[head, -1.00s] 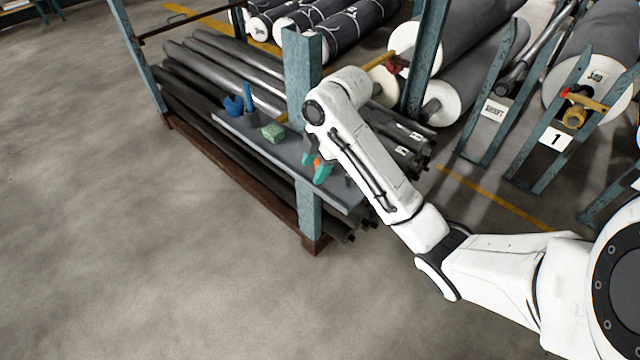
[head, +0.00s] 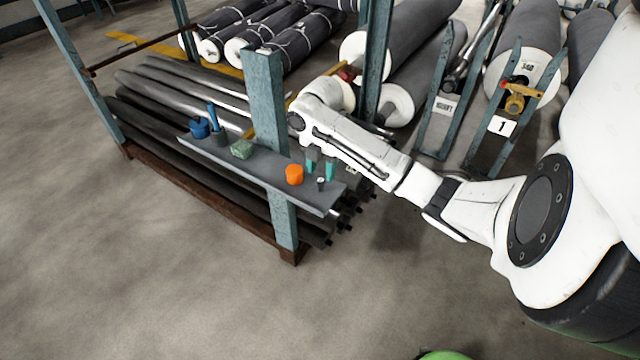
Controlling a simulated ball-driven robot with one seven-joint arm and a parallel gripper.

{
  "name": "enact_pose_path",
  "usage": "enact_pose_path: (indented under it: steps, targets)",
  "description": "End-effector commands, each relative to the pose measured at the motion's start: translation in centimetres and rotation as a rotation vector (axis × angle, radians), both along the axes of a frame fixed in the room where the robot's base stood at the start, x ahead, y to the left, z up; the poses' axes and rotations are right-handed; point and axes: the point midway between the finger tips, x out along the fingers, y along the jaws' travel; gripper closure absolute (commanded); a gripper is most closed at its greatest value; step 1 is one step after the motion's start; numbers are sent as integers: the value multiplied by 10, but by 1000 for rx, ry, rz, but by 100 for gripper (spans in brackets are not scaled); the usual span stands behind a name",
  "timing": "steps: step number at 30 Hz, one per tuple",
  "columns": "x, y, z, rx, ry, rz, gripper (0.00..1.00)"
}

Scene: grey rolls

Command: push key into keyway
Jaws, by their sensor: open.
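My gripper (head: 320,168) has dark fingers with teal tips, spread apart, and hangs over the right end of a narrow grey shelf (head: 262,177). Nothing shows between the tips. An orange cylinder (head: 294,174) stands on the shelf just left of the gripper. A small dark grey piece with a light top (head: 321,184) stands just in front of the tips; I cannot tell whether they touch it. I cannot make out a key or a keyway; either may be too small to tell or hidden.
A green block (head: 242,149), a dark cup with a blue handle (head: 218,137) and a blue container (head: 200,128) stand on the shelf's left part. A teal post (head: 265,100) rises behind the shelf. Grey rolls (head: 410,40) lie behind. Floor in front is clear.

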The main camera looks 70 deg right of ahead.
Motion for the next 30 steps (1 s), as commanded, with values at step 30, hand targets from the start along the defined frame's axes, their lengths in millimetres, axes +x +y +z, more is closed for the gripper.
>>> enact_pose_path:
  steps: [30]
  targets:
    - [3,-2,-50,0,0,0,84]
